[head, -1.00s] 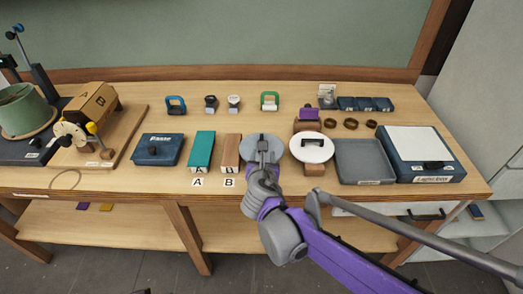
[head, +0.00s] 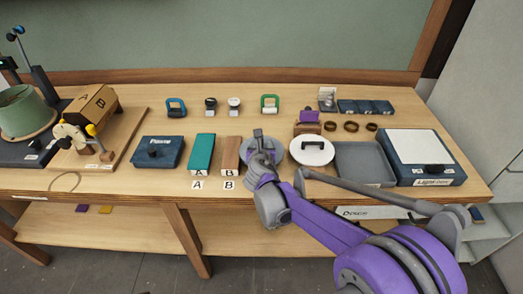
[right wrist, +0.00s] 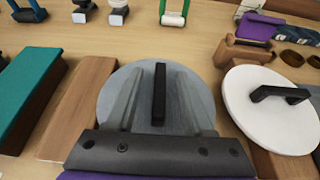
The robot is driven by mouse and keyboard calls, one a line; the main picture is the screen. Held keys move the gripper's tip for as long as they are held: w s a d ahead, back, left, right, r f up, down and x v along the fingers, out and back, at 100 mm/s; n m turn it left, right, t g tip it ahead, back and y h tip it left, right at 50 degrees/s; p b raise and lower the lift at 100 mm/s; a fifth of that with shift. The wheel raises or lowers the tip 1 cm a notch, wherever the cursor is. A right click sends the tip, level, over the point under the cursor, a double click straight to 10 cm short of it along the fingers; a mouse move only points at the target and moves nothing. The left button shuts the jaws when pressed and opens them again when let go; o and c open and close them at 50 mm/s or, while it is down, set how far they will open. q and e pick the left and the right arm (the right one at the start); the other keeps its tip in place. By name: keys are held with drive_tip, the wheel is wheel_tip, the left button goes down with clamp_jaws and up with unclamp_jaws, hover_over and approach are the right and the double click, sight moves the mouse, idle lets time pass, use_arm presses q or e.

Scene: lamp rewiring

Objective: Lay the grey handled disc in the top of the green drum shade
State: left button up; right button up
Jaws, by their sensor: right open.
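The grey disc (right wrist: 112,95) lies flat on the table. In the right wrist view its upright black bar handle (right wrist: 159,93) stands between the fingers of my right gripper (right wrist: 160,74). The fingers are open, one on each side of the handle, with gaps visible. In the head view my right gripper (head: 261,142) covers much of the grey disc (head: 276,156). The green drum shade (head: 24,112) stands at the far left on a dark base; its open top faces up. My left gripper is not in view.
A white handled disc (head: 312,158) sits close on the right, beside a grey tray (head: 363,165). Brown block B (head: 228,153) and teal block A (head: 201,153) are on the left. A wooden rig (head: 92,105) stands between them and the shade.

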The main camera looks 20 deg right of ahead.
clamp_jaws()
idle(1.4)
